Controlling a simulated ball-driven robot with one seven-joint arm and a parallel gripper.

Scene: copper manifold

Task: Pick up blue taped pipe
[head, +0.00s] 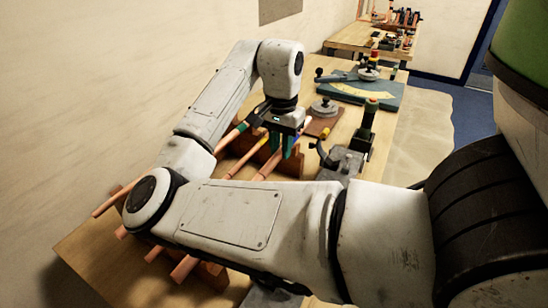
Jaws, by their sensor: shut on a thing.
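My gripper (284,152), with teal fingers, points down over the copper pipes at the wooden rack. It is shut on a copper pipe (267,174) that slants from lower left up to the fingers. A small blue patch shows at the fingers, but I cannot tell tape from finger there. To the left, one pipe has a yellow tape band (262,142) and another has a green tape band (242,127). My forearm hides the middle of the rack and parts of the pipes.
The wooden rack (291,162) stands on the workbench (112,264). More pipe ends (184,270) stick out at the lower left. A grey vise-like tool (341,160) stands close right of my gripper.

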